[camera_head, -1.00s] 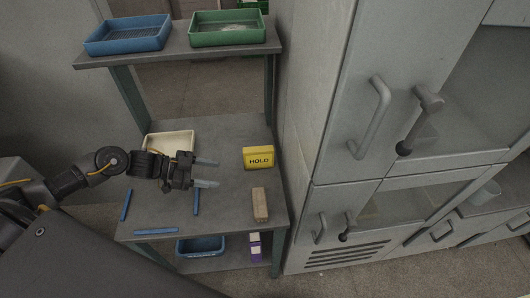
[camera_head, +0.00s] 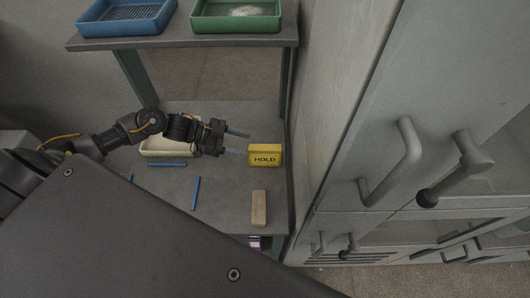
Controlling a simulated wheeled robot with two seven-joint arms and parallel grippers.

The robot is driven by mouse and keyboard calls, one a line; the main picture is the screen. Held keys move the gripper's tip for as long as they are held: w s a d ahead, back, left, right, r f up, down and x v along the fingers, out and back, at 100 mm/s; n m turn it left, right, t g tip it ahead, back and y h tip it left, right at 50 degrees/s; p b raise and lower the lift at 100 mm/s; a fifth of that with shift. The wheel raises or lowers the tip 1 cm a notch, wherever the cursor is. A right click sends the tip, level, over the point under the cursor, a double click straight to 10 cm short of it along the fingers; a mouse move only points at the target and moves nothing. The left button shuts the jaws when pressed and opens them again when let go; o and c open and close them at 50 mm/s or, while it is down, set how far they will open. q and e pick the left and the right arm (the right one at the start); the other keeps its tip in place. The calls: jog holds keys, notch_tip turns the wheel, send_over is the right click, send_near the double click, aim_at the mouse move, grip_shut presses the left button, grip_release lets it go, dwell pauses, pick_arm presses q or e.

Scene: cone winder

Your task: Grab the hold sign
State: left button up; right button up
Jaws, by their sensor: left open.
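The yellow hold sign (camera_head: 265,155), with dark HOLD lettering, stands upright on the grey shelf at its right side, beside the cabinet. My left gripper (camera_head: 236,143) is open, with its two pale fingers pointing right toward the sign. The fingertips are just left of the sign and look close to it; I cannot tell whether they touch it. Nothing is between the fingers. My right gripper is not in view.
A cream tray (camera_head: 154,152) lies behind my left wrist. Blue strips (camera_head: 195,193) and a wooden block (camera_head: 259,208) lie on the shelf. Blue (camera_head: 125,30) and green (camera_head: 236,29) trays sit on the upper shelf. The grey cabinet (camera_head: 340,110) with protruding handles stands close on the right.

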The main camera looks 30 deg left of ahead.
aim_at(258, 147)
pick_arm(q)
jog(key=shift+w+d+f, duration=0.2)
jog(key=shift+w+d, duration=0.2)
jog(key=shift+d, duration=0.1)
jog(key=shift+w+d+f, duration=0.1)
jog(key=shift+d+f, duration=0.05)
jog(key=shift+d, duration=0.05)
jog(key=shift+w+d+p, duration=0.1)
jog(key=shift+d+p, duration=0.3)
jog(key=shift+p, duration=0.15)
jog(key=p+x, duration=0.1)
jog(key=x, duration=0.2)
jog(key=shift+w+d+f, duration=0.2)
jog(key=shift+d, duration=0.1)
jog(key=shift+d+f, duration=0.15)
jog(key=shift+d, duration=0.05)
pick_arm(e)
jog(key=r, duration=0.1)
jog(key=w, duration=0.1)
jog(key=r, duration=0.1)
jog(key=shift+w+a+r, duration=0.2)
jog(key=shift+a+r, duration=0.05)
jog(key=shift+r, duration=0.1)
pick_arm(q)
jog(key=shift+c, duration=0.4)
